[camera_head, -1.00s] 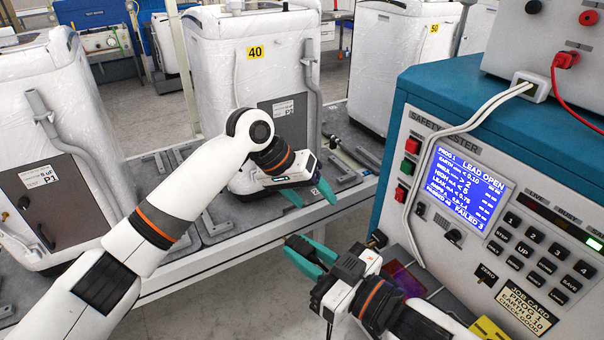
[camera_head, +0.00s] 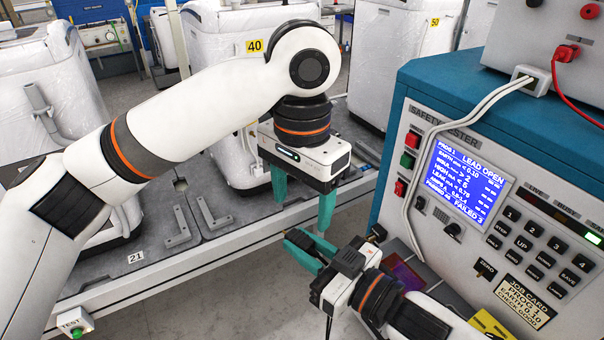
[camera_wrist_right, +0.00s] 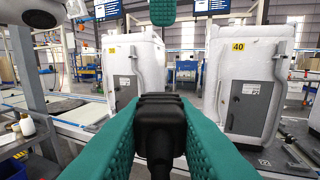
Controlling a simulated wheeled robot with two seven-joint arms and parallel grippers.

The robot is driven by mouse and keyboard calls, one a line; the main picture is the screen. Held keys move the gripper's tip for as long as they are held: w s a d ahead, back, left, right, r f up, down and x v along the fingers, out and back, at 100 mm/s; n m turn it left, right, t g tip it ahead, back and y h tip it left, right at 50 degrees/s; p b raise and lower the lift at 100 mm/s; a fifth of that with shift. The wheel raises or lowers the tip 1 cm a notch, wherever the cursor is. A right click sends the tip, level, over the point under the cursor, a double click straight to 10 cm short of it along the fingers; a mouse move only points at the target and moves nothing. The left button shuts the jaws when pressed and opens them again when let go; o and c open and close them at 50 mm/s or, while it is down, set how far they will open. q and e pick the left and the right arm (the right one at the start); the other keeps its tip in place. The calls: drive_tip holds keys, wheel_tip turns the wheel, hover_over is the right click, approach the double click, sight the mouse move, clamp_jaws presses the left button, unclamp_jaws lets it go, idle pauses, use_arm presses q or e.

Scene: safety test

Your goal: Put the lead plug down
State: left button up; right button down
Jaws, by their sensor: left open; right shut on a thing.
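The black lead plug (camera_wrist_right: 158,125) is held between the two green fingers of my right gripper (camera_wrist_right: 160,120), with its cable running back toward the wrist. In the head view my right gripper (camera_head: 306,247) is at lower centre, beside the tester's front, and the plug is hard to make out there. My left gripper (camera_head: 303,210) is open and empty, with its green fingers pointing down just above and behind the right one. The blue-topped safety tester (camera_head: 410,165) stands at the right; its screen (camera_head: 462,188) reads LEAD OPEN and FAILED 3.
White wrapped appliances stand on the grey bench line (camera_head: 185,250) behind, one with a yellow 40 tag (camera_head: 255,46). White and red leads run over the tester. A job card (camera_head: 524,300) is on its front. A green TEST button (camera_head: 76,332) is at lower left.

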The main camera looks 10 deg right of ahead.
sight(301, 237)
use_arm(q)
wheel_tip(301, 237, down, 7)
drive_tip(key=shift+f, duration=0.15)
drive_tip(key=shift+c, duration=0.4)
drive_tip(key=c, duration=0.9)
drive_tip(key=shift+c, duration=0.4)
use_arm(e)
drive_tip(key=c, duration=1.1)
unclamp_jaws()
drive_tip(key=shift+c, duration=0.2)
